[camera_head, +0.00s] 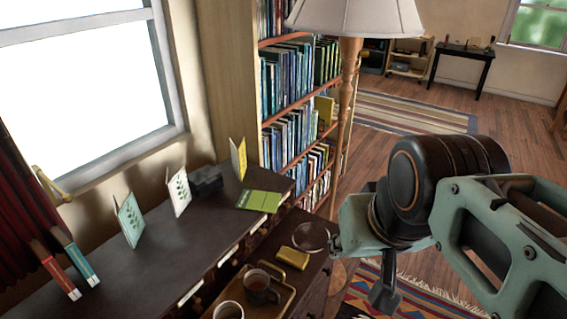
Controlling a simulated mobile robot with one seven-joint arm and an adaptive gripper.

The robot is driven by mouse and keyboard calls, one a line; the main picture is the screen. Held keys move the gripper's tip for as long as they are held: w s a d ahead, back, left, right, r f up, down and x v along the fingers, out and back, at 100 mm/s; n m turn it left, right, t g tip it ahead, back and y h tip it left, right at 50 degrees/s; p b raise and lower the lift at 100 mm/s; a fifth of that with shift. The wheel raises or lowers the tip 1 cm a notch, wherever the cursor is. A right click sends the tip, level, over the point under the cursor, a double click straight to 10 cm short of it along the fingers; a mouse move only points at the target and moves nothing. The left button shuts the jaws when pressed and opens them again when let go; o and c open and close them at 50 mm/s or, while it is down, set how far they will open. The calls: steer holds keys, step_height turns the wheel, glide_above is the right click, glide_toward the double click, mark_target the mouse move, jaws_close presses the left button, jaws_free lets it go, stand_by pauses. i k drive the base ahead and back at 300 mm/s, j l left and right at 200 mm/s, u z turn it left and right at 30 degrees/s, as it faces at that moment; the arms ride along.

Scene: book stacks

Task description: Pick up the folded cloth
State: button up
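I cannot make out a folded cloth for certain. A small yellow block-like item (293,257) lies on the lower dark cabinet top, just beyond the wooden tray; it may be the folded cloth. A flat green item (259,201) lies near the far end of the dark sideboard; it looks more like a card or booklet. My arm reaches in from the right, and its dark end part (385,292) hangs over the rug, to the right of the yellow item and apart from it. Its fingers are not clear, so I cannot tell if it is open.
A tray (284,300) holds a dark mug (260,287); a white cup (228,311) stands near it. A clear round dish (310,237) lies beyond the yellow item. Upright cards and books line the sideboard (160,262). A floor lamp (349,110) stands before the bookcase (291,93).

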mark_target(288, 256)
steer(key=i+l, duration=0.55)
steer(key=l, duration=0.15)
steer(key=i+l+u, duration=0.15)
steer(key=u, duration=0.2)
steer(key=i+l+u, duration=0.1)
steer(key=l+u, duration=0.15)
steer(key=u, duration=0.15)
